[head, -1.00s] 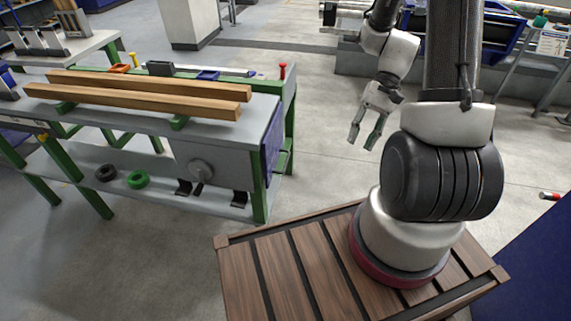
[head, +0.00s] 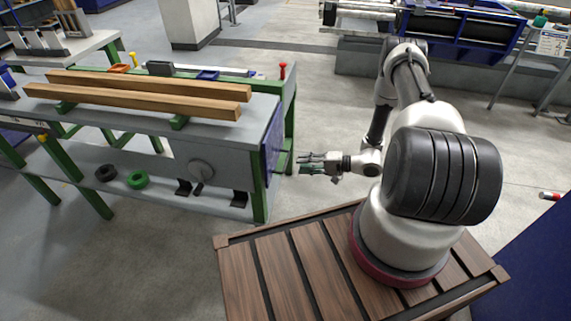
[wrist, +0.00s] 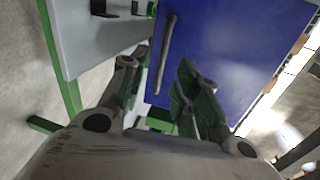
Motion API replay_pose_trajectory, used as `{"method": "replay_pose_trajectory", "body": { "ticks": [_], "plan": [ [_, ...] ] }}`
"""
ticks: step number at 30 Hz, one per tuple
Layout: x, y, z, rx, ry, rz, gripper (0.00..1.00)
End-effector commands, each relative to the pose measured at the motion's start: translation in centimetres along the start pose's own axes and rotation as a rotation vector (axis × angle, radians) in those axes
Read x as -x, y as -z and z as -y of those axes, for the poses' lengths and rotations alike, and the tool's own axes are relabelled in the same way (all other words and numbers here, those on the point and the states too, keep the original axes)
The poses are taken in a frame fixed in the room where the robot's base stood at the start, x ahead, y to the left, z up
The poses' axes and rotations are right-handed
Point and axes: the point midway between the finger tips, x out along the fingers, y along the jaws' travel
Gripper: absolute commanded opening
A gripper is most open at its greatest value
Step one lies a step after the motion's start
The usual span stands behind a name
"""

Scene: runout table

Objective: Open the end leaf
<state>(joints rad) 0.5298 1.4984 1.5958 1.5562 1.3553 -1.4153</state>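The end leaf (head: 273,144) is a blue panel hanging down at the right end of the grey-topped table (head: 262,105). In the wrist view the blue leaf (wrist: 235,45) fills the upper right, with a grey bar handle (wrist: 166,50) along its left part. My gripper (head: 301,163) points left at the leaf, with a gap between them in the head view. In the wrist view my gripper (wrist: 157,66) has its fingers apart, with the bar showing between and beyond them. It appears empty; contact with the bar cannot be made out.
Two wooden beams (head: 140,92) lie on the tabletop. A red-topped peg (head: 282,71) stands at its back right corner. A green frame leg (head: 259,200) and a crank wheel (head: 202,170) sit below. The floor between table and my base is clear.

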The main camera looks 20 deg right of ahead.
Motion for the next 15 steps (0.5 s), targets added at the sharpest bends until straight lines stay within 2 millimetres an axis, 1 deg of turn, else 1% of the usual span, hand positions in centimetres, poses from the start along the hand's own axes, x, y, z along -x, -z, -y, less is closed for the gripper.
{"method": "replay_pose_trajectory", "body": {
  "ticks": [3, 5, 8, 15],
  "plan": [
    [-0.1, 0.0, 0.3, 0.086, 0.011, 0.0, 0.31],
    [-0.5, -0.1, 0.3, 0.105, 0.01, 0.002, 0.31],
    [-1.8, -0.1, 0.3, 0.109, 0.009, 0.004, 0.31],
    [-5.8, -0.2, 0.3, 0.108, 0.009, 0.006, 0.31]
  ]
}}
